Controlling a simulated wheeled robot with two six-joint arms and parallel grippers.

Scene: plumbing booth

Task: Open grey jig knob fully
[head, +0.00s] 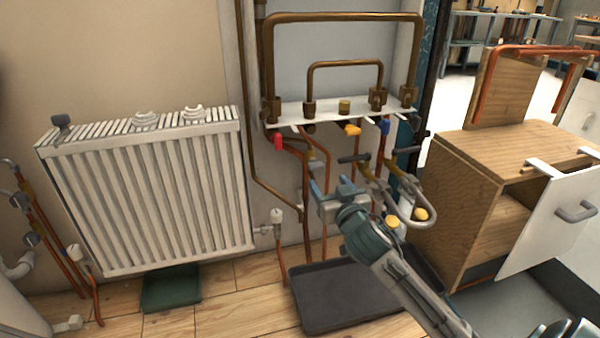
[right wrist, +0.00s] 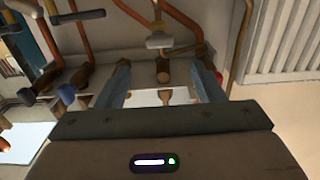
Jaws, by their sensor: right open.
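A pale grey T-shaped knob (right wrist: 160,42) on a copper pipe shows in the right wrist view, just beyond the space between my fingertips. I take it for the grey jig knob; in the head view I cannot pick it out, and my gripper may hide it. My right gripper (head: 329,188) is in front of the pipes below the white manifold shelf (head: 325,112). In the right wrist view its two fingers (right wrist: 163,72) are spread apart with nothing held between them. My left gripper is not in view.
Red (head: 277,142), yellow (head: 352,129) and blue (head: 385,127) handles sit under the shelf. A dark bar handle (head: 353,158) and a curved grey tube (head: 405,215) are close to my right gripper. A radiator (head: 150,190) stands left, a wooden cabinet (head: 470,190) right, a dark tray (head: 340,300) below.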

